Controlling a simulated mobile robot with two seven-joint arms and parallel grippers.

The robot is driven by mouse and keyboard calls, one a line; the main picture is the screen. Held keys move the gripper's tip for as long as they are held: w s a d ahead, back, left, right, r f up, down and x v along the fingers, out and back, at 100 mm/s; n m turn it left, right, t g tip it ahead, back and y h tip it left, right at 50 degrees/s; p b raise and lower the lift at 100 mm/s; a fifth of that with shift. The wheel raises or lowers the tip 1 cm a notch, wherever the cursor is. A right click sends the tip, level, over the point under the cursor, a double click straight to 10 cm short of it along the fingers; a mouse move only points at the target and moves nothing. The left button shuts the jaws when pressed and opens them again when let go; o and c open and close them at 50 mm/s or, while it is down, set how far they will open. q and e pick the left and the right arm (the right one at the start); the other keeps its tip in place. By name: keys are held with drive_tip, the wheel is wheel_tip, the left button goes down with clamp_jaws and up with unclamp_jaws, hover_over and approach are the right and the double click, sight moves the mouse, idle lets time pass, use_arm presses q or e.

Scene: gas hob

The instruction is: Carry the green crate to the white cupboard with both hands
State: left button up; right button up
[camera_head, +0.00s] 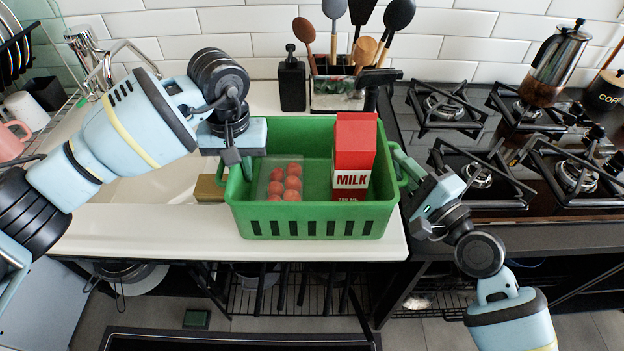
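The green crate (312,221) stands on the white counter, close to its front edge. It holds a red and white milk carton (354,158), upright, and a clear pack of red round items (285,182). My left gripper (237,168) is at the crate's left end, with its fingers pointing down at the rim and handle. My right gripper (403,172) is at the crate's right end, beside the handle there. The crate wall and handles partly hide the fingertips, so I cannot tell whether either gripper is closed on them. No white cupboard is clearly recognisable.
The sink tap (125,52) is back left. An open rack (300,290) is below the counter.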

use_arm(q)
clamp_jaws()
use_arm(e)
clamp_jaws()
